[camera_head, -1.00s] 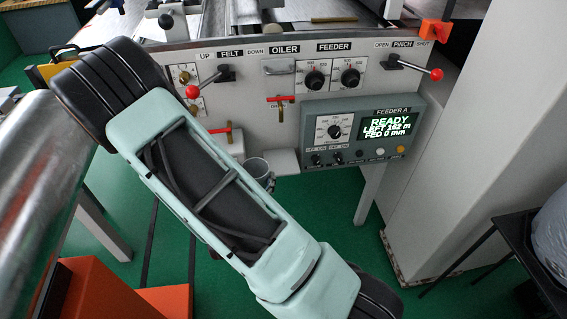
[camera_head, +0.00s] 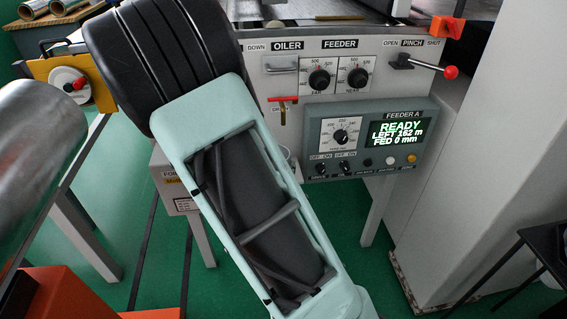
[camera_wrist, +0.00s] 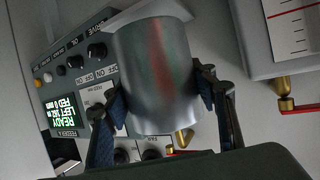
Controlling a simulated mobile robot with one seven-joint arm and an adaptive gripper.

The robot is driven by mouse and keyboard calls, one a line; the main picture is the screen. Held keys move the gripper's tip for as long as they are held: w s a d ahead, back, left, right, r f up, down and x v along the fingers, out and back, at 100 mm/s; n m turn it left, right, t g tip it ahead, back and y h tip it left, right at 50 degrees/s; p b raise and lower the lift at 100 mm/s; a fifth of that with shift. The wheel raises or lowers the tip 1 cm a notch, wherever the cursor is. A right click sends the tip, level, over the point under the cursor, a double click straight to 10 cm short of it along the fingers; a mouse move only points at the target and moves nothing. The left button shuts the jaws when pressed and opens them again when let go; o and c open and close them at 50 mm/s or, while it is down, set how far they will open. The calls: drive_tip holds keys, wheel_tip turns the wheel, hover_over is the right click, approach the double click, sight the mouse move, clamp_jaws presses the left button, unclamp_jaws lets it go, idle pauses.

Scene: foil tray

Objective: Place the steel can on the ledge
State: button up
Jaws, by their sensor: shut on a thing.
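The steel can (camera_wrist: 158,75) is a plain shiny cylinder in the wrist view. My gripper (camera_wrist: 160,92) is shut on it, with a dark finger on each side. The ledge (camera_wrist: 130,20) is a pale plate by the can's end at the top of the upside-down wrist view. I cannot tell whether can and ledge touch. In the head view my pale green arm hides my gripper and most of the can; a sliver of the can (camera_head: 294,164) shows beside the arm, left of the feeder box.
The feeder box (camera_head: 370,140) with knobs and a lit readout stands close right of the can. Above it are feeder dials (camera_head: 338,78), a red-handled oiler valve (camera_head: 283,101) and a red-knobbed pinch lever (camera_head: 425,66). A large metal roller (camera_head: 35,150) lies at left.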

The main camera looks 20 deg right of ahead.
drive_tip(key=w+d, duration=0.2)
drive_tip(key=w+d+b, duration=0.1)
drive_tip(key=w+d, duration=0.2)
drive_tip(key=w, duration=0.2)
drive_tip(key=shift+w+d, duration=0.1)
drive_tip(key=shift+d, duration=0.3)
drive_tip(key=shift+a+f+b, duration=0.15)
drive_tip(key=shift+f+b, duration=0.7)
drive_tip(key=shift+f, duration=0.8)
drive_tip(key=shift+f, duration=0.1)
drive_tip(key=shift+f, duration=0.15)
drive_tip(key=o, duration=1.3)
drive_tip(key=shift+c, duration=0.2)
